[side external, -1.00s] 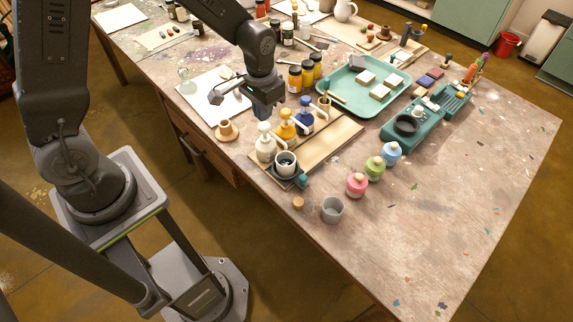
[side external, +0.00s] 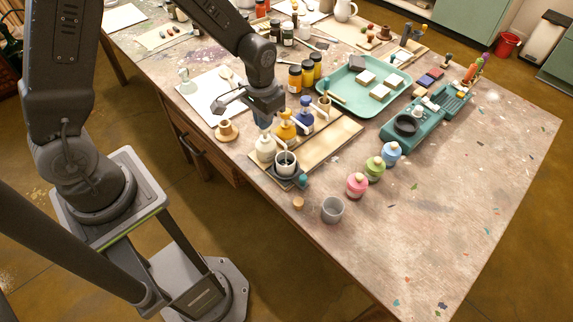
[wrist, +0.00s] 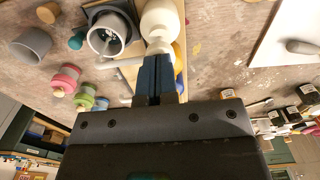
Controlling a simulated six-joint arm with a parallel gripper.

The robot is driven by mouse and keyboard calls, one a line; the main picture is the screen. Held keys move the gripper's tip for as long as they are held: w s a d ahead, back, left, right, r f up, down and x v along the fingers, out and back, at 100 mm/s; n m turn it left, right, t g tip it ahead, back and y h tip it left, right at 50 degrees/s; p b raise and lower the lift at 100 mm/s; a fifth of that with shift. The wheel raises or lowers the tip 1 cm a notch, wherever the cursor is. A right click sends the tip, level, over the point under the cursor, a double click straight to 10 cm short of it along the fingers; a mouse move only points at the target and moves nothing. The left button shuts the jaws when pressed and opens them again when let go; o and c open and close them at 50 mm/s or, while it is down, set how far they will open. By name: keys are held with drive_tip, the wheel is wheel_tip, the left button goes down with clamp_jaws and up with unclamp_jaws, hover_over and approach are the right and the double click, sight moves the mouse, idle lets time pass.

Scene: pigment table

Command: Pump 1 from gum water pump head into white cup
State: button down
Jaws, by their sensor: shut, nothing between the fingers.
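The cream pump bottle (side external: 265,152), the white one of three pump bottles on a wooden board, stands at the near-left end; it also shows in the wrist view (wrist: 160,18). My gripper (side external: 264,123) is shut and empty, its fingertips right at the top of this bottle's pump head. In the wrist view the closed blue fingers (wrist: 156,72) overlap the pump head and hide most of it; I cannot tell if they touch. In the wrist view the cup (wrist: 108,34) has a dark interior.
The yellow (side external: 285,128) and blue (side external: 306,116) pump bottles stand close behind the cream one. A grey cup (side external: 332,210) and pink, green and blue jars are to the right. A teal tray (side external: 352,106) lies behind. The right front table is clear.

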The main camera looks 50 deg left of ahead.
drive_tip(key=shift+f, duration=0.5)
drive_tip(key=shift+r, duration=1.85)
drive_tip(key=shift+r, duration=3)
drive_tip(key=s+r+t, duration=0.5)
drive_tip(key=s+r, duration=0.8)
drive_tip(key=s, duration=0.3)
drive_tip(key=shift+t, duration=0.3)
